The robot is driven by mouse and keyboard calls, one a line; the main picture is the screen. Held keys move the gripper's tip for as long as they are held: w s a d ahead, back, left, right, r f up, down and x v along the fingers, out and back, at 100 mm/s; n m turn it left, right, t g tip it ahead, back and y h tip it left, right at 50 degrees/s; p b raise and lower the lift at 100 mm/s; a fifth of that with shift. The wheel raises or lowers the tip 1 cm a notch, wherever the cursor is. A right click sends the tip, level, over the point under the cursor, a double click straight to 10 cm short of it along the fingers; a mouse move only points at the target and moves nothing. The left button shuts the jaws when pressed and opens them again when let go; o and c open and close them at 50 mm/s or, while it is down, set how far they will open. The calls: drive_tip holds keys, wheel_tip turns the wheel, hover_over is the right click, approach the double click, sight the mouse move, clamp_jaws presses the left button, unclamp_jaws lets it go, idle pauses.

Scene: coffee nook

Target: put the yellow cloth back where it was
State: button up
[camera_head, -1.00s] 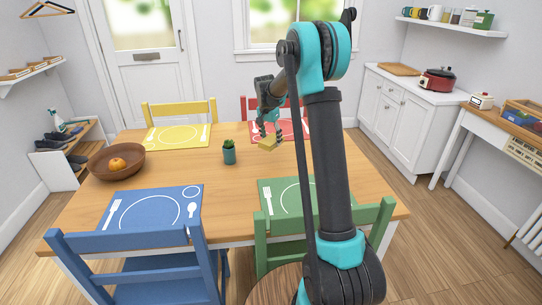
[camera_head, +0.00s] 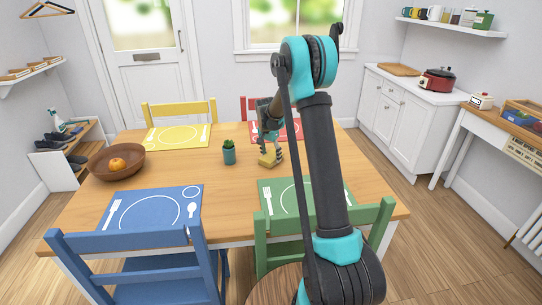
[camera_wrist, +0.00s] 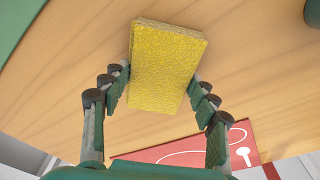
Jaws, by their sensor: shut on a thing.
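The yellow cloth (camera_head: 271,159) looks like a thick flat block. It is at my gripper (camera_head: 270,149), over the bare wood of the table between the green and red placemats. In the wrist view, the cloth (camera_wrist: 167,62) sits between the two fingers of my gripper (camera_wrist: 160,85), which close on its sides. It is low over the table; I cannot tell whether it touches the wood.
A potted plant (camera_head: 229,152) stands just left of the cloth. A bowl with an orange fruit (camera_head: 117,164) is at the table's left. Blue (camera_head: 150,207), green (camera_head: 285,201), yellow (camera_head: 178,136) and red (camera_head: 291,131) placemats lie around. The table's middle (camera_head: 190,170) is clear.

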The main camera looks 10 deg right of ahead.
sight(268, 158)
drive_tip(key=o, duration=1.2)
drive_tip(key=r, duration=0.4)
drive_tip(key=a+r, duration=0.1)
drive_tip(key=r, duration=0.3)
drive_tip(key=s+r, duration=0.1)
drive_tip(key=r, duration=0.3)
drive_tip(key=shift+s+a, duration=0.1)
drive_tip(key=shift+a, duration=0.05)
